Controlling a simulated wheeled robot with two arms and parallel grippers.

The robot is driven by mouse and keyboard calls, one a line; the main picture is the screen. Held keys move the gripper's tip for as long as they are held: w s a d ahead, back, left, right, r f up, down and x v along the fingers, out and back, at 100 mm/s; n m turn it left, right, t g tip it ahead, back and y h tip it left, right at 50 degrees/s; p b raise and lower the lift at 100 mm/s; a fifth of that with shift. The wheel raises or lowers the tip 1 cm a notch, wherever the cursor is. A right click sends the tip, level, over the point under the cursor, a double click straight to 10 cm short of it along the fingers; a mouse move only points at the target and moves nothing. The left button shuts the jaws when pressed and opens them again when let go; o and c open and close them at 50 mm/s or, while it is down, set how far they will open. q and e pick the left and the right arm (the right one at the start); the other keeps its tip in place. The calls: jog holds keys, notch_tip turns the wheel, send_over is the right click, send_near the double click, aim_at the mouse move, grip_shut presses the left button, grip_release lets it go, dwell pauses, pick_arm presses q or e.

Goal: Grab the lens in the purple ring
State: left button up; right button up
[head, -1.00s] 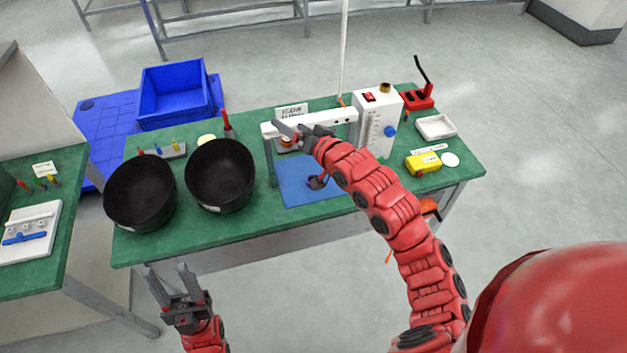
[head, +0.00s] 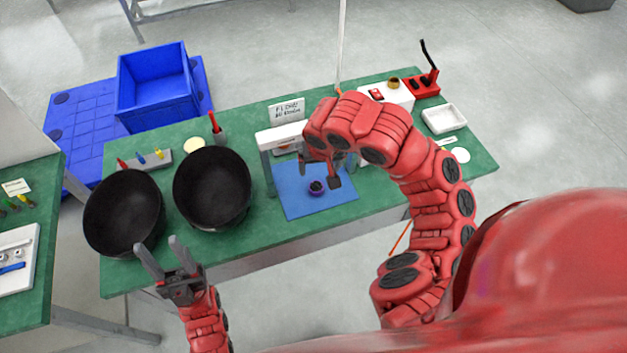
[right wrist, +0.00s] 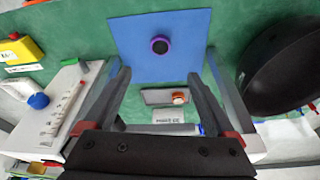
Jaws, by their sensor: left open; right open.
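A dark round lens (head: 317,186) sits in a purple ring (head: 317,193) on the blue mat (head: 292,205) on the green bench. In the right wrist view the lens (right wrist: 159,46) and the purple ring (right wrist: 167,43) lie ahead of the fingertips, clear of them. My right gripper (head: 320,179) points down near the lens, partly hidden by its own arm; its two fingers (right wrist: 158,75) are spread with nothing between them.
A white-topped frame (head: 280,136) stands behind the mat. Two black bowls (head: 212,190) (head: 123,213) stand left of it. A white box (head: 398,96), red holder (head: 422,86) and white tray (head: 444,119) are at right. The mat around the ring is clear.

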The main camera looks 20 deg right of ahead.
jog(key=b, duration=0.3)
send_over(316, 186)
jog(key=s, duration=0.2)
jog(key=f, duration=0.9)
jog(key=shift+s+a+f, duration=0.2)
jog(key=shift+f, duration=0.15)
jog(key=shift+w+f, duration=0.1)
jog(key=shift+f, duration=0.15)
jog(key=shift+p+x, duration=0.7)
jog(key=shift+x, duration=1.55)
jog(key=shift+w+d+f, duration=0.1)
jog(key=shift+w+f, duration=0.2)
jog(key=shift+f, duration=0.05)
grip_shut()
